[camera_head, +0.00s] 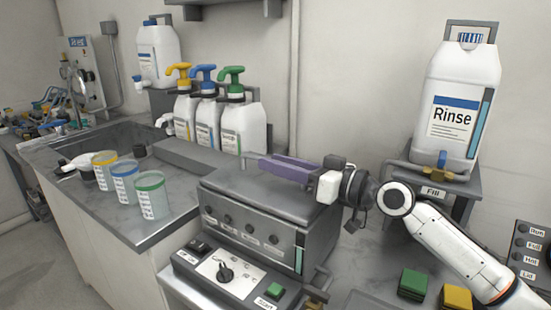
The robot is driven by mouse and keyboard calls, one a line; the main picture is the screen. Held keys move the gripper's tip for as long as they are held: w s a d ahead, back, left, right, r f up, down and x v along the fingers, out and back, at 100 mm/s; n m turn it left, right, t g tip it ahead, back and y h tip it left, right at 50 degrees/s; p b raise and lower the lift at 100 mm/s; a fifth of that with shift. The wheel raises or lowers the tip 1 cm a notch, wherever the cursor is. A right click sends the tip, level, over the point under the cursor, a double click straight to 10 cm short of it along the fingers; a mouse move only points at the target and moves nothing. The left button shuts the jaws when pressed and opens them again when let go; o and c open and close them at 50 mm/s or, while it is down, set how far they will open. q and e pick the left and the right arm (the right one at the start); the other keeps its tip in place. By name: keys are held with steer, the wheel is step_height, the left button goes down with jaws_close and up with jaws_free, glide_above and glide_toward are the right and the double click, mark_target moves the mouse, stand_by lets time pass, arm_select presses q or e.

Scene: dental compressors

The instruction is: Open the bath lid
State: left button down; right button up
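The bath (250,228) is a dark grey box in the middle, with a row of small knobs on its front. Its flat grey lid (232,181) lies level on top and looks closed. My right gripper (300,170) comes in from the right, over the right rear part of the lid. A long purple bar (282,166) runs left from the gripper's white body, just above the lid. I cannot tell whether the fingers are around this bar, nor whether they touch the lid. My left gripper is out of view.
A control panel with a dial (225,271) and a green start button (274,290) stands before the bath. Pump bottles (240,125) stand behind it, and graduated cups (152,198) to the left. A Rinse jug (455,110) stands behind my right arm.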

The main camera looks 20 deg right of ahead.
steer(key=shift+w+a, duration=0.3)
steer(key=shift+w, duration=0.05)
steer(key=shift+c, duration=0.5)
jaws_close()
steer(key=shift+r, duration=0.15)
